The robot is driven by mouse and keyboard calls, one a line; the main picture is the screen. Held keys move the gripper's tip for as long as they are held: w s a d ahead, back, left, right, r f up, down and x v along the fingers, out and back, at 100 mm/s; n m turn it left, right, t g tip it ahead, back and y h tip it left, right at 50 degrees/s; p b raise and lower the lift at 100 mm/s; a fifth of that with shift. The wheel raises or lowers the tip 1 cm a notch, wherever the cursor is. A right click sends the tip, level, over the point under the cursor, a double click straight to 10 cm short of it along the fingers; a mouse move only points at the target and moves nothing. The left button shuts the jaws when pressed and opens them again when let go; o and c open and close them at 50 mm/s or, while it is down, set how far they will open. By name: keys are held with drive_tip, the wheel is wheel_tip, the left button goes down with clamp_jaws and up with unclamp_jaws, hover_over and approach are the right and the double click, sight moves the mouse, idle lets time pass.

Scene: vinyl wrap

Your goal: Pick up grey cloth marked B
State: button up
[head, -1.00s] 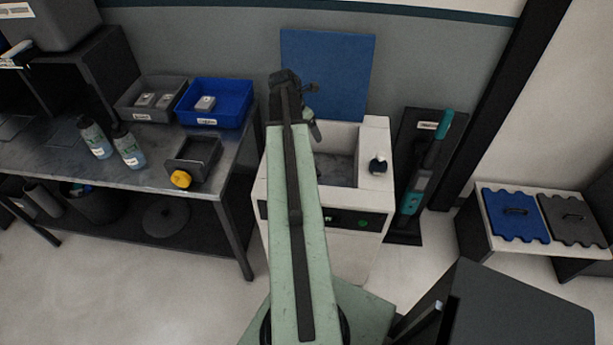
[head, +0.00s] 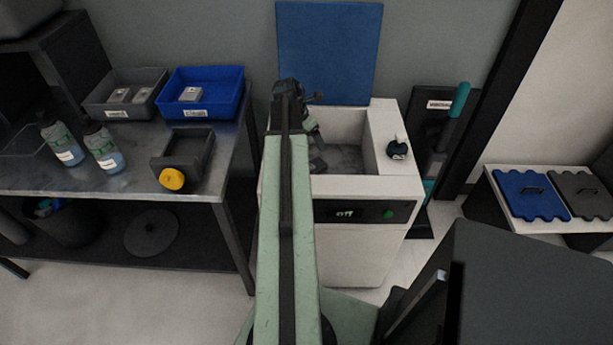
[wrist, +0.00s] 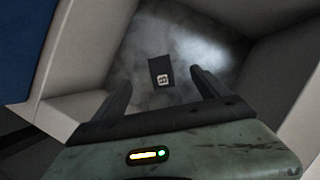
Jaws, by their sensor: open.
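A small dark grey cloth (wrist: 160,68) with a pale label lies on the floor of an open basin in the wrist view. The label's mark looks like a B but is too small to read surely. A dark patch in the basin in the head view (head: 318,165) seems to be the same cloth. My gripper (wrist: 160,83) is open and empty, its two fingers either side of the cloth in the picture, with the cloth apparently beyond the tips. In the head view my gripper (head: 314,132) is over the left part of the basin, partly hidden by my arm.
The basin is in a white machine (head: 370,250) whose display reads "off". Its blue lid (head: 327,50) stands upright behind. A dark knob-like object (head: 398,150) is on the right rim. A workbench (head: 130,178) with blue and grey bins stands left. The basin walls surround my gripper.

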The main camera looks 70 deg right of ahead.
drive_tip(key=b, duration=0.6)
approach(316, 164)
drive_tip(key=shift+s+d+f, duration=0.15)
drive_tip(key=shift+d+f, duration=0.1)
drive_tip(key=shift+f, duration=0.4)
drive_tip(key=b+x, duration=0.2)
drive_tip(key=b, duration=0.1)
drive_tip(key=shift+f, duration=0.3)
drive_tip(key=b+x, duration=0.4)
drive_tip(key=x, duration=0.1)
drive_tip(key=shift+s+d+f+b, duration=0.1)
drive_tip(key=shift+d+b, duration=0.05)
drive_tip(key=shift+b, duration=0.15)
drive_tip(key=shift+r, duration=0.2)
drive_tip(key=shift+f, duration=0.25)
drive_tip(key=c, duration=1.4)
drive_tip(key=shift+c, duration=0.2)
wheel_tip(316, 164, up, 11)
drive_tip(key=p, duration=1)
drive_tip(key=shift+p, duration=0.3)
